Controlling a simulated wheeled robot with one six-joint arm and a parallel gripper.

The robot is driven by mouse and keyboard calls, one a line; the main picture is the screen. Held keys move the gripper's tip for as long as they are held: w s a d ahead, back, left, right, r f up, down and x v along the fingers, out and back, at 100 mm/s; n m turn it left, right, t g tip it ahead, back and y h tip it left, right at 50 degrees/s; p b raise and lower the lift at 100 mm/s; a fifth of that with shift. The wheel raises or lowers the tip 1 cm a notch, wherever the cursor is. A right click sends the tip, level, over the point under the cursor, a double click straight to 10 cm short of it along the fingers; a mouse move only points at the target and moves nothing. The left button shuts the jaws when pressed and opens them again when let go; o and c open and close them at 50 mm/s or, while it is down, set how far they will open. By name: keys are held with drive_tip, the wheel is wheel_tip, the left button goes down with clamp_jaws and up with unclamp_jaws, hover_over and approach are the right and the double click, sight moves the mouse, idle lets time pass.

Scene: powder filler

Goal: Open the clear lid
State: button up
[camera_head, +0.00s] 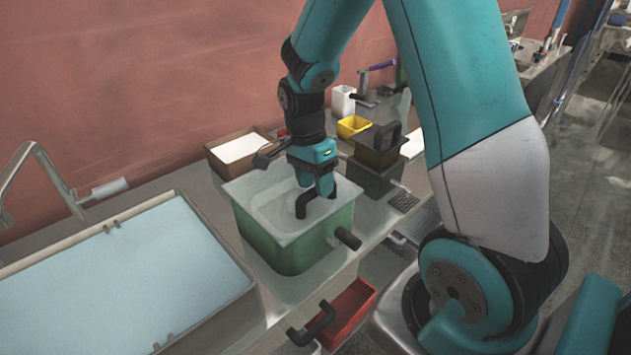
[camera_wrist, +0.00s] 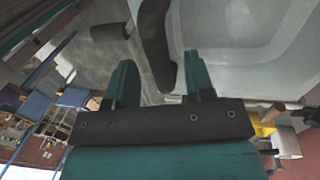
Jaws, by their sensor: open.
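The clear lid (camera_head: 262,203) lies over the top of a green box (camera_head: 283,249). A black curved handle (camera_head: 301,208) stands on the lid. My gripper (camera_head: 318,188) points down at this handle from above and partly hides it. In the wrist view, my gripper (camera_wrist: 160,68) is open, with one teal finger on each side of the dark handle (camera_wrist: 153,42). The handle's near end lies between the fingers, and I cannot tell whether either finger touches it. The pale, see-through lid (camera_wrist: 235,45) fills the upper right of the wrist view.
Dark knobs stick out from the box's sides, one at front right (camera_head: 348,238). A sink basin (camera_head: 125,279) is at left. A cardboard tray (camera_head: 240,148), yellow bin (camera_head: 353,127) and dark container (camera_head: 377,160) stand behind. A red drawer (camera_head: 346,309) is below the counter.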

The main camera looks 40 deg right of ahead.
drive_tip(key=shift+s+f, duration=0.1)
drive_tip(key=shift+f, duration=0.35)
drive_tip(key=shift+c, duration=0.3)
